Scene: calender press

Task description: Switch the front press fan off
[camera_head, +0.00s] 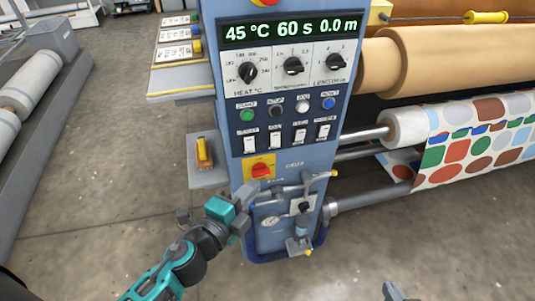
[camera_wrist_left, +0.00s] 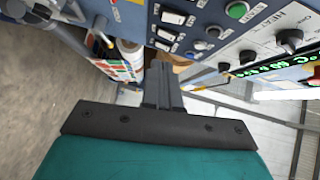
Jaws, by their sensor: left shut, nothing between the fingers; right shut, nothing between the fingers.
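The blue control panel (camera_head: 285,100) stands in the middle of the head view. A row of several white rocker switches runs below its round buttons, from the leftmost rocker (camera_head: 250,143) to the rightmost rocker (camera_head: 323,130). Their labels are too small to read, so I cannot tell which is the front fan's or its position. The rockers also show in the left wrist view (camera_wrist_left: 172,18). My left gripper (camera_head: 241,207) is shut and empty, below the rockers and the red knob; its fingers (camera_wrist_left: 163,85) point toward the panel. My right gripper (camera_head: 395,291) is shut, at the bottom edge.
A red knob on a yellow plate (camera_head: 260,168) sits below the rockers. A patterned fabric roll (camera_head: 470,135) is at right. Bare floor (camera_head: 100,190) lies left.

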